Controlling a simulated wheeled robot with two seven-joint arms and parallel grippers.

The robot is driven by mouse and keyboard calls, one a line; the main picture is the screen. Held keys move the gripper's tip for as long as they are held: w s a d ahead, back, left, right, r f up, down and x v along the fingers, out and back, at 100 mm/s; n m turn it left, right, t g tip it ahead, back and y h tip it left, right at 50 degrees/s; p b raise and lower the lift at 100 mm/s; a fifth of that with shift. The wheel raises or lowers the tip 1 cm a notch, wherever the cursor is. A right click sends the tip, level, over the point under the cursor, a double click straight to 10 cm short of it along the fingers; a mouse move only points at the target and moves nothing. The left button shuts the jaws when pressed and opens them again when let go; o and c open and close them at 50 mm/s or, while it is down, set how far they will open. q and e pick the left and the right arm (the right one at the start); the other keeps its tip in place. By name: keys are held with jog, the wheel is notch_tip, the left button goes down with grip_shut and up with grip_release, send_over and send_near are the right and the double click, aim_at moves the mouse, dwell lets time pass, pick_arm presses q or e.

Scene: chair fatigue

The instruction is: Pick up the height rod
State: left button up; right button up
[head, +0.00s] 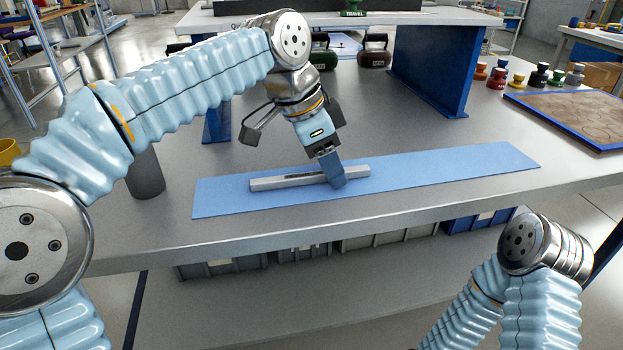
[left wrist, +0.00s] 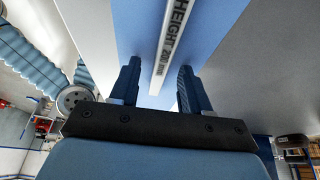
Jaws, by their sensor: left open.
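The height rod (head: 290,179) is a long silver bar lying flat on a blue mat (head: 450,171) on the grey table. In the left wrist view the rod (left wrist: 172,42) shows the lettering "HEIGHT" and runs between my two fingers. My left gripper (head: 338,180) is pointed down over the rod, right of its middle. In the left wrist view the left gripper (left wrist: 155,85) is open, with one finger on each side of the rod and gaps between. Part of the rod is hidden behind the finger in the head view. My right gripper is out of view.
A raised shelf on blue legs (head: 437,65) stands behind the mat. Several small coloured weights (head: 538,76) and a blue-edged brown board (head: 580,108) are at the right. Grey bins (head: 222,262) sit below the table's front edge (head: 330,238). The mat's right half is clear.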

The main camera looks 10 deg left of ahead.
pick_arm(q)
grip_shut()
dwell(0.4)
